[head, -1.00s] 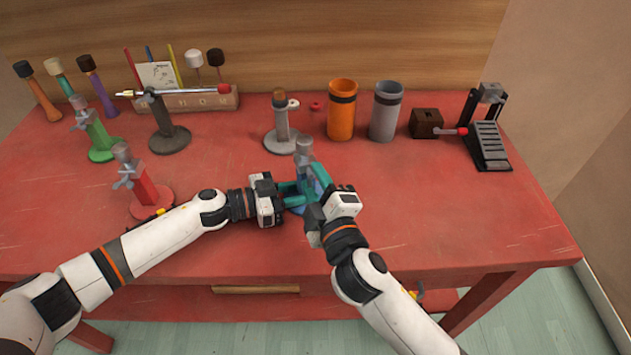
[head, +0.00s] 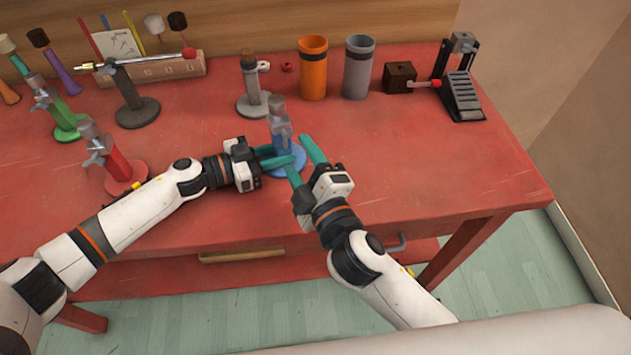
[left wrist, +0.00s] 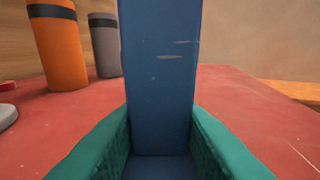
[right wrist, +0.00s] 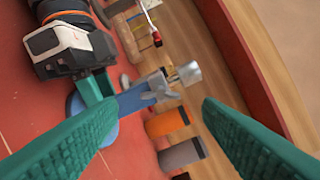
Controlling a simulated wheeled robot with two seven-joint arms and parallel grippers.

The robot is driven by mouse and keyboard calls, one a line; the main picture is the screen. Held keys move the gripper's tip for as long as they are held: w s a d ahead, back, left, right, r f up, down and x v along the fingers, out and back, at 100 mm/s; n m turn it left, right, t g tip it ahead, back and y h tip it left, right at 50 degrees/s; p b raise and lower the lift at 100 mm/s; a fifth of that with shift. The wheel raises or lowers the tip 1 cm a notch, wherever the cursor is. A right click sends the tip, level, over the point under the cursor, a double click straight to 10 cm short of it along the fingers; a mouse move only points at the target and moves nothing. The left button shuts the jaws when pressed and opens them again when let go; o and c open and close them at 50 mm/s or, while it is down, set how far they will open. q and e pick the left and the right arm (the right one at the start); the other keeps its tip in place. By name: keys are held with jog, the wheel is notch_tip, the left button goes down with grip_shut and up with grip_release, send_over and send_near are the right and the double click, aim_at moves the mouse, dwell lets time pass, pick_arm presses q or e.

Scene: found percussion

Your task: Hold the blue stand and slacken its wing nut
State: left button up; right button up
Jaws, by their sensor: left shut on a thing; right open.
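The blue stand (head: 284,143) stands upright on the red table, with a grey metal clamp top (head: 279,113). My left gripper (head: 280,156) is shut on its blue post, which fills the middle of the left wrist view (left wrist: 158,75) between the teal fingers. My right gripper (head: 302,162) is open and empty, just right of the stand and near it. In the right wrist view the grey wing nut (right wrist: 158,86) and clamp top show beyond the open fingers, apart from them.
A red stand (head: 120,168) and a green stand (head: 62,117) are at the left. A grey stand (head: 252,88), an orange cup (head: 313,70), a grey cup (head: 358,68) and a black pedal (head: 464,95) stand behind. The table right of my right gripper is clear.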

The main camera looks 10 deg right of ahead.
jog(key=v, duration=0.7)
jog(key=shift+s, duration=0.1)
pick_arm(q)
jog(key=o, duration=0.8)
